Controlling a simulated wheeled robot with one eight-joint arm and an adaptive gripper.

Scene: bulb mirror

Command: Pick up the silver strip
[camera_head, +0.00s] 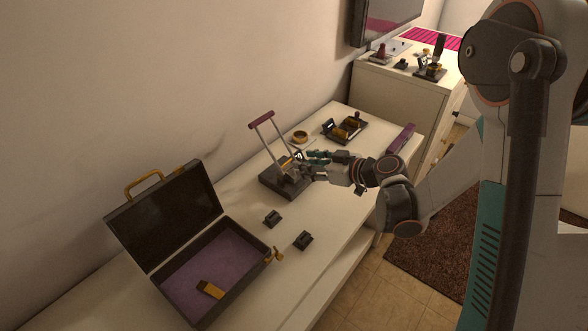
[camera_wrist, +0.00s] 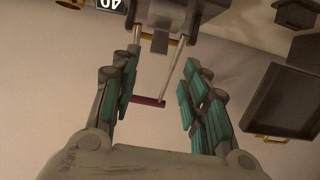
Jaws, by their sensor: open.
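My gripper (camera_head: 305,163) is open over a dark-based device (camera_head: 277,185) on the white table. The device has two upright silver rods joined by a purple crossbar (camera_head: 261,118). In the wrist view, my open gripper (camera_wrist: 160,97) has teal-padded fingers on both sides, with nothing clearly held between them. The device's purple bar (camera_wrist: 147,101) and silver rods (camera_wrist: 172,68) show between the fingers, with a grey block (camera_wrist: 159,42) above. I cannot clearly make out a separate silver strip; my fingers hide part of the device in the head view.
An open dark case (camera_head: 237,235) with purple lining holds a gold-and-black piece (camera_head: 210,289). Two small black blocks (camera_head: 272,218) (camera_head: 303,240) lie nearby. A gold ring (camera_head: 299,137) and a dark tray (camera_head: 345,130) are behind. A purple box (camera_head: 401,139) lies at the table's right edge.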

